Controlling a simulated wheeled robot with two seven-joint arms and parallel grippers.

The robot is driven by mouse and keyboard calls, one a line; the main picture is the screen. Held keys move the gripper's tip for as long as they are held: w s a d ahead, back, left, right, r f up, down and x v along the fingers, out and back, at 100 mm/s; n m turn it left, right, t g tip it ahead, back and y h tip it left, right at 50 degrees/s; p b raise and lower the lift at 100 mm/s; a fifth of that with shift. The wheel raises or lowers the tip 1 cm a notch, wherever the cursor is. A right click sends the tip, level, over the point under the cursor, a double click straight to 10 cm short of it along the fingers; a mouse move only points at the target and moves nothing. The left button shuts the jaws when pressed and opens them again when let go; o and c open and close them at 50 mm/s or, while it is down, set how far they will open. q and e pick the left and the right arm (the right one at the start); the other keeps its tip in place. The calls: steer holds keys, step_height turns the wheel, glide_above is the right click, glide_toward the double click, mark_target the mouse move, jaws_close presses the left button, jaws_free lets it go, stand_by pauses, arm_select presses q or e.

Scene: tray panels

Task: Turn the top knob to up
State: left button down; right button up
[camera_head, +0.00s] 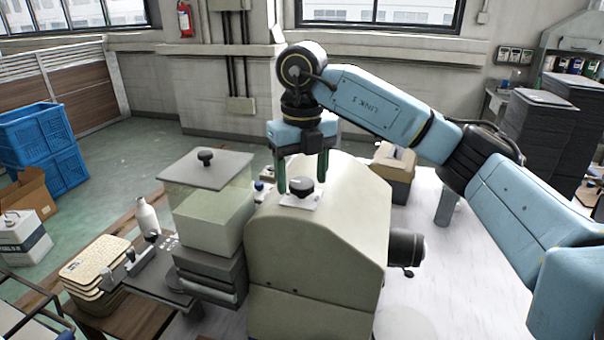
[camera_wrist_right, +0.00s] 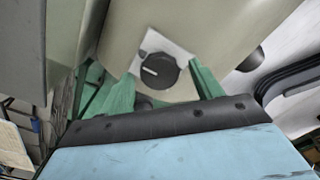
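The top knob (camera_head: 301,187) is black and round, on a pale plate (camera_head: 290,201) on top of a beige machine (camera_head: 318,236). In the right wrist view the knob (camera_wrist_right: 158,71) shows a white pointer line, lying roughly crosswise in that view. My right gripper (camera_head: 303,188) points down over the knob, with its green fingers apart on either side. In the right wrist view the fingers (camera_wrist_right: 165,88) are spread wider than the knob, and no contact shows. My left gripper is not in view.
A second dark knob (camera_head: 407,272) sticks out low on the machine's right side. A clear box with a grey lid (camera_head: 207,169) stands left of the machine. A white bottle (camera_head: 147,217) and stacked beige trays (camera_head: 95,267) are farther left. White tabletop (camera_head: 460,270) is free at right.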

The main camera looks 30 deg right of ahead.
mark_target(302, 182)
step_height(302, 182, up, 13)
steer(key=p, duration=0.2)
steer(key=shift+r, duration=0.15)
stand_by(0.4)
